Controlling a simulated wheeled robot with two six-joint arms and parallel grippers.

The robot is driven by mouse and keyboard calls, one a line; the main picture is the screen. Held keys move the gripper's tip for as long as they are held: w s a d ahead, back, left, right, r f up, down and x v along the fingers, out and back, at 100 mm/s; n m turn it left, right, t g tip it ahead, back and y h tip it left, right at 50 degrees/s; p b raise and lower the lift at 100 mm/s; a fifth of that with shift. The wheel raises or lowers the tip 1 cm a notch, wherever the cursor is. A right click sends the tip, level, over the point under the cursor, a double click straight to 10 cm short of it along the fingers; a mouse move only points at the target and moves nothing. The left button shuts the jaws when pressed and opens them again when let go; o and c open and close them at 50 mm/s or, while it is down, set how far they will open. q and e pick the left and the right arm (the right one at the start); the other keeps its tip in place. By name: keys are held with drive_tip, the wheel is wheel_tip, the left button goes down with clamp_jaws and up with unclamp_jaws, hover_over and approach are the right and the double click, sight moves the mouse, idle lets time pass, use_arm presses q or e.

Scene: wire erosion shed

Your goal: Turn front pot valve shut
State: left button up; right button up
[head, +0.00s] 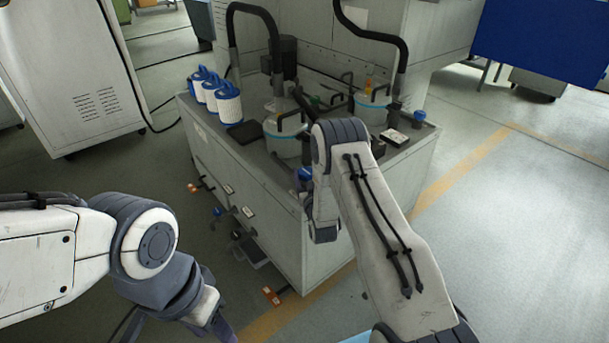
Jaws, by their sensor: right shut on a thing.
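The front pot (283,140) is a pale round vessel with a teal band and dark handles, standing on the cabinet top near its front corner. A blue valve knob (304,174) shows low beside it at the cabinet's edge, partly hidden by my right arm. My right gripper (311,186) is at this knob and shut on it; its fingers are mostly hidden behind my wrist. How far the valve is turned cannot be told. My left gripper (205,318) hangs low at the bottom edge, far from the valve, its fingertips cut off.
A second pot (372,106) stands farther back, with a blue knob (419,117) to its right. Several blue-and-white filter cartridges (215,96) stand on the left. Black hoses (252,12) arch over the cabinet (250,205). Fittings stick out of its left face. Floor is free on the right.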

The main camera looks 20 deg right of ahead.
drive_tip(key=o, duration=1.4)
drive_tip(key=shift+c, duration=0.2)
drive_tip(key=s+a, duration=0.1)
drive_tip(key=s, duration=0.9)
drive_tip(key=shift+s+a, duration=0.25)
